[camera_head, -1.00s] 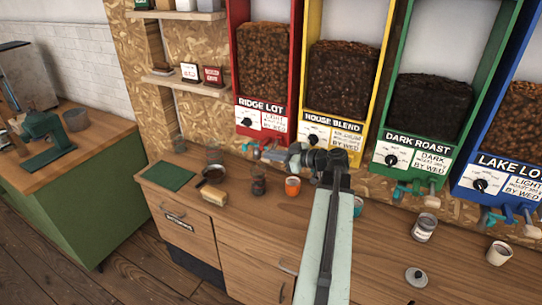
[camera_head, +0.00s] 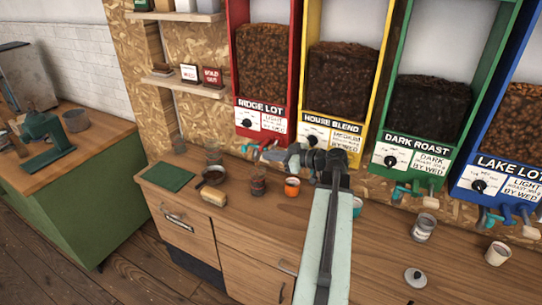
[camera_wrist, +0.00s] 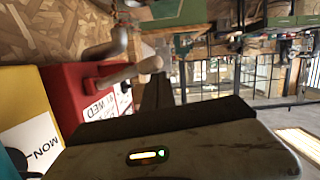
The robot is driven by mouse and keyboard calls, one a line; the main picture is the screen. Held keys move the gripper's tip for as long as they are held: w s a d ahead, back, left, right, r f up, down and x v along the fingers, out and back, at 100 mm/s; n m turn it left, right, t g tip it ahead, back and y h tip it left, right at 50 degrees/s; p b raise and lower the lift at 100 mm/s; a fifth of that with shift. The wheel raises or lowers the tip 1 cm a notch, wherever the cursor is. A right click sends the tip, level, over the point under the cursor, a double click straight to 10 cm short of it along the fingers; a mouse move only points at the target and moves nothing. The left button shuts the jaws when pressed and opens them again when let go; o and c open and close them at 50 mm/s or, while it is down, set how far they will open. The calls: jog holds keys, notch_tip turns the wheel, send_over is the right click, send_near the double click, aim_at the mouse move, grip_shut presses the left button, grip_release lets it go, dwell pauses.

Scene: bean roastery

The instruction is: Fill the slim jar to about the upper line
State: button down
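A slim clear jar with dark contents and reddish marks (camera_head: 258,185) stands on the wooden counter below the red Ridge Lot dispenser (camera_head: 262,118). I cannot read its lines or fill level, or be sure it is the slim jar. A clear, empty-looking glass (camera_head: 213,155) stands further left. My gripper (camera_head: 294,158) is at the row of dispenser handles, between the red dispenser and the yellow House Blend dispenser (camera_head: 333,128). In the wrist view my dark fingers (camera_wrist: 158,90) are beside a pale handle (camera_wrist: 132,74) on the red dispenser. Contact and finger gap are unclear.
An orange cup (camera_head: 292,187), a dark pan (camera_head: 213,175), a tan block (camera_head: 214,197) and a green mat (camera_head: 167,178) are on the counter. A labelled jar (camera_head: 423,228), a lid (camera_head: 415,277) and a pale cup (camera_head: 498,253) are at the right. The front middle is clear.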

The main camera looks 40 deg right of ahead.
notch_tip(320, 180, up, 4)
jog(key=a+r+p, duration=0.1)
jog(key=p, duration=0.3)
jog(key=s+d, duration=0.2)
jog(key=s, duration=0.8)
jog(key=shift+d+r+p, duration=0.15)
jog(key=shift+r+p, duration=0.15)
jog(key=shift+p, duration=0.05)
